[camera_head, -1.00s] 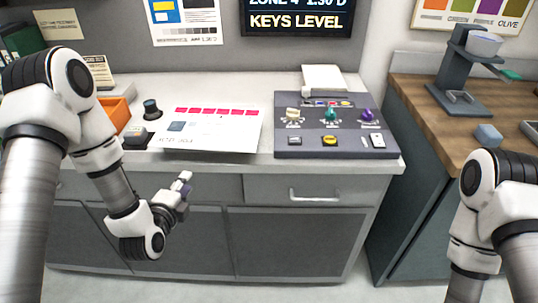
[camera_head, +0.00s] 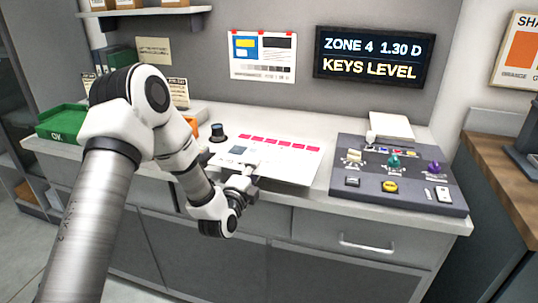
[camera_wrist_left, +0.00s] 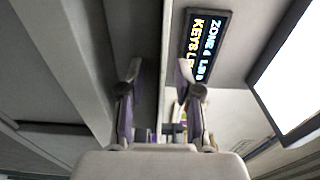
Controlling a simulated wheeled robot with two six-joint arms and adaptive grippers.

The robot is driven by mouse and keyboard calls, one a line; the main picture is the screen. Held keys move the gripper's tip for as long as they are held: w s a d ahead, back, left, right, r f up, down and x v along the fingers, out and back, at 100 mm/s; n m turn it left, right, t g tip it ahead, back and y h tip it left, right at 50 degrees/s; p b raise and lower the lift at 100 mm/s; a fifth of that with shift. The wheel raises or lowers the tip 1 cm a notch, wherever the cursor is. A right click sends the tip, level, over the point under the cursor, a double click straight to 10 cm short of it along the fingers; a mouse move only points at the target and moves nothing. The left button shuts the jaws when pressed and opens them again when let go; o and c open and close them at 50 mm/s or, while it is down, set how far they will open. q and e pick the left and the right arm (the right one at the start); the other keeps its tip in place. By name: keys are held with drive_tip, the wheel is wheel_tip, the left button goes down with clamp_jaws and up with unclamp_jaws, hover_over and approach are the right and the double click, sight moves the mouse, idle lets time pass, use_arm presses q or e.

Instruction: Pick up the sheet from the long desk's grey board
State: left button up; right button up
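The white sheet (camera_head: 285,158), with a row of pink-red blocks and a grey square, lies on the long desk (camera_head: 330,205) at its front edge. A thin grey edge shows under its front; I cannot tell how much board lies beneath. My left gripper (camera_head: 250,172) is at the sheet's front left edge, one finger seeming above it. In the left wrist view its fingers (camera_wrist_left: 160,92) stand apart, with a thin pale edge running between them; I cannot tell if they touch it. My right gripper is not in view.
A grey panel with knobs and buttons (camera_head: 365,189) stands right of the sheet. A black knob (camera_head: 217,133) is behind left, a green tray (camera_head: 62,125) far left. A lit sign (camera_head: 372,57) hangs on the wall. Drawers are below the desk edge.

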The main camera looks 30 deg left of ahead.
use_arm(q)
drive_tip(key=shift+s+d+r, duration=0.1)
drive_tip(key=shift+d, duration=0.05)
drive_tip(key=shift+c, duration=0.7)
clamp_jaws()
